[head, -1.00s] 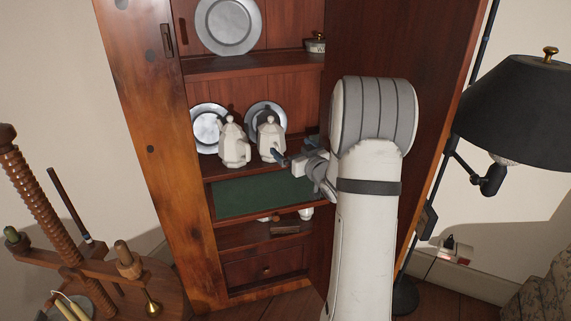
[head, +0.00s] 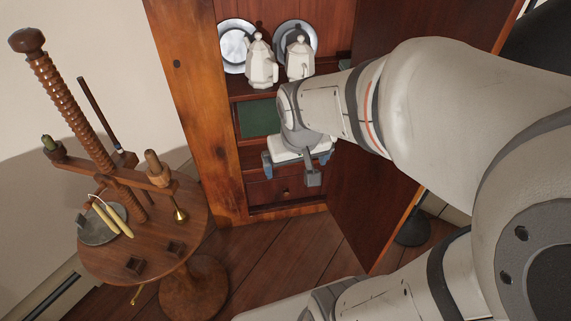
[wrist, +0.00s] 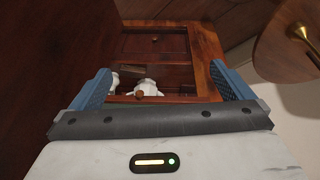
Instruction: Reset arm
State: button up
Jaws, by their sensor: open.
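My gripper (head: 298,168) is open and empty in the head view, in front of the lower part of a wooden cabinet (head: 206,120). Its two blue fingers stand wide apart in the wrist view (wrist: 160,88), with nothing between them. Beyond them the wrist view shows a lower shelf with a white lidded pot (wrist: 148,88), another white piece at its left and a small brown block (wrist: 130,71). My arm reaches in from the right of the head view and hides part of the cabinet and its door.
Two white teapots (head: 261,62) and pewter plates (head: 236,40) stand on a cabinet shelf. The cabinet door (head: 385,190) is open at the right. A round wooden table (head: 150,250) with a tall screw post and candles stands at the left. Floor (head: 290,250) shows clear between them.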

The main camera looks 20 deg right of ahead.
jog(key=s+a+g, duration=0.2)
jog(key=s, duration=0.4)
jog(key=shift+s+a+n+y, duration=0.25)
jog(key=shift+n+y, duration=0.05)
jog(key=shift+y, duration=0.1)
notch_tip(320, 180, up, 25)
jog(key=t+p, duration=0.1)
jog(key=p, duration=2.1)
jog(key=shift+p, duration=0.3)
jog(key=shift+s, duration=0.1)
jog(key=shift+c, duration=0.3)
